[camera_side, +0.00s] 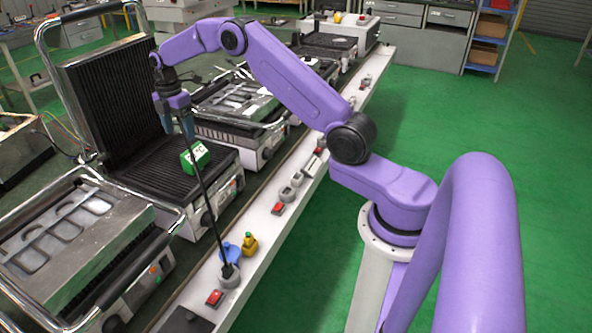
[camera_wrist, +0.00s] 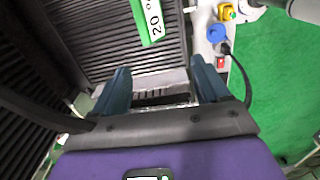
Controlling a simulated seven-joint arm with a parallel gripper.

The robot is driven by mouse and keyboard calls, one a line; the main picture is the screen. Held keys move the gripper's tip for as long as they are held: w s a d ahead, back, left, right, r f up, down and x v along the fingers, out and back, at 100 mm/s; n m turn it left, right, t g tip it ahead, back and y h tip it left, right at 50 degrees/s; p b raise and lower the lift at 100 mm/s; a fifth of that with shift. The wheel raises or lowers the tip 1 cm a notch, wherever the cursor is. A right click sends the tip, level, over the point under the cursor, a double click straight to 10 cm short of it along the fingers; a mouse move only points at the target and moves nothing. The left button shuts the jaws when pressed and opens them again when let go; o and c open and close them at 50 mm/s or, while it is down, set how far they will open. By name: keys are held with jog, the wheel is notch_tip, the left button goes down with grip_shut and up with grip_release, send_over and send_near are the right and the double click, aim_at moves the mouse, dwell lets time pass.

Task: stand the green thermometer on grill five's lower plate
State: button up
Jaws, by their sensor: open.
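The green thermometer (camera_side: 195,157), with a white face, is at the lower plate (camera_side: 150,165) of a grill whose ribbed lid (camera_side: 115,95) is raised. It appears upright there, near the plate's right side. In the wrist view the thermometer (camera_wrist: 147,20) shows at the top edge, partly cut off, with "20" readable and ribbed plate around it. My gripper (camera_side: 177,128) is just above and behind the thermometer in the side view, apart from it. Its fingers (camera_wrist: 160,75) are spread in the wrist view, with nothing between them. No grill number is readable.
A black cable (camera_side: 210,215) runs past the thermometer to the white rail (camera_side: 262,232). Blue (camera_side: 230,252) and yellow (camera_side: 249,244) items and red switches stand on the rail. Other grills (camera_side: 85,240) flank this one. The raised lid and its chrome handle stand close to my gripper.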

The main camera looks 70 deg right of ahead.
jog(key=s+a+r+m, duration=0.1)
jog(key=s+a+r, duration=0.3)
jog(key=s+a, duration=0.55)
jog(key=s+a+r+m, duration=0.1)
jog(key=s+a+r, duration=0.4)
jog(key=s+a, duration=0.45)
jog(key=s+d+f+m, duration=0.1)
jog(key=s+d, duration=0.1)
jog(key=s, duration=1.2)
jog(key=s+d+m, duration=0.2)
jog(key=s, duration=1.1)
jog(key=shift+s+d+f, duration=0.35)
jog(key=shift+d, duration=0.05)
